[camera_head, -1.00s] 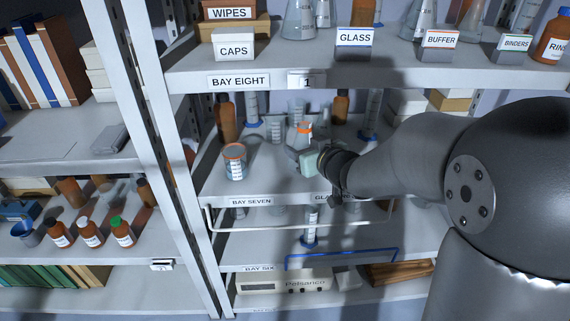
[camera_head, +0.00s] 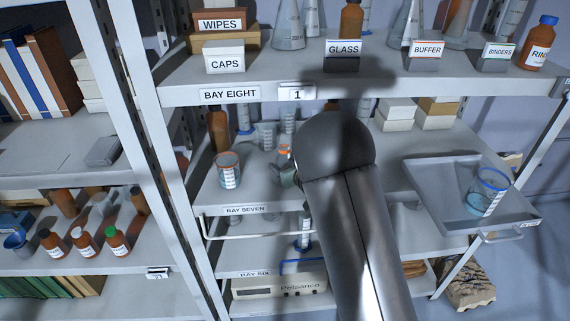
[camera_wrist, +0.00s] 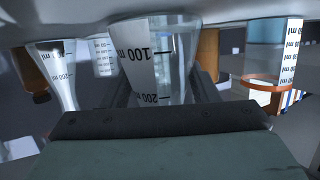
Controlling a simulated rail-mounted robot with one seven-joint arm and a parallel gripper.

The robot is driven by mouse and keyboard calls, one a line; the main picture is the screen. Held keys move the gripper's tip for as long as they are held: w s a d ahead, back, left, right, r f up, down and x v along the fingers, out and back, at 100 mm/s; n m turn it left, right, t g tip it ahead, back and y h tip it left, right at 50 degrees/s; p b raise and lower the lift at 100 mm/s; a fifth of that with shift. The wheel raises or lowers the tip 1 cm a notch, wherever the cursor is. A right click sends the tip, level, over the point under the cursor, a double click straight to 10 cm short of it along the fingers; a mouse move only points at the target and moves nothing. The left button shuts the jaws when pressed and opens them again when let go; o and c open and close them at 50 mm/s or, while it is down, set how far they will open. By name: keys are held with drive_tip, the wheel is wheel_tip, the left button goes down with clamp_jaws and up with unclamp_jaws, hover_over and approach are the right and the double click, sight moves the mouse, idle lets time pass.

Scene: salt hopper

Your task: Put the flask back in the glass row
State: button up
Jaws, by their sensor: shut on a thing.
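My gripper (camera_head: 288,172) is shut on a clear flask (camera_wrist: 152,65) with 100 and 200 ml marks. In the head view the flask's orange-banded neck (camera_head: 284,151) shows just left of my arm, over the Bay Seven shelf (camera_head: 250,185). Much of the flask and the gripper is hidden there by my arm. Whether the flask touches the shelf, I cannot tell. A GLASS label (camera_head: 343,48) is on the upper shelf's edge, with a conical flask (camera_head: 290,28) behind and left of it.
A glass beaker (camera_head: 228,170) stands left of my gripper; brown bottles (camera_head: 219,130) and more glassware (camera_head: 267,135) stand behind. The upper shelf (camera_head: 220,92) lies above. At right, a grey tray (camera_head: 440,190) holds a blue-rimmed beaker (camera_head: 487,192).

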drive_tip(key=shift+f, duration=0.15)
drive_tip(key=o, duration=1.1)
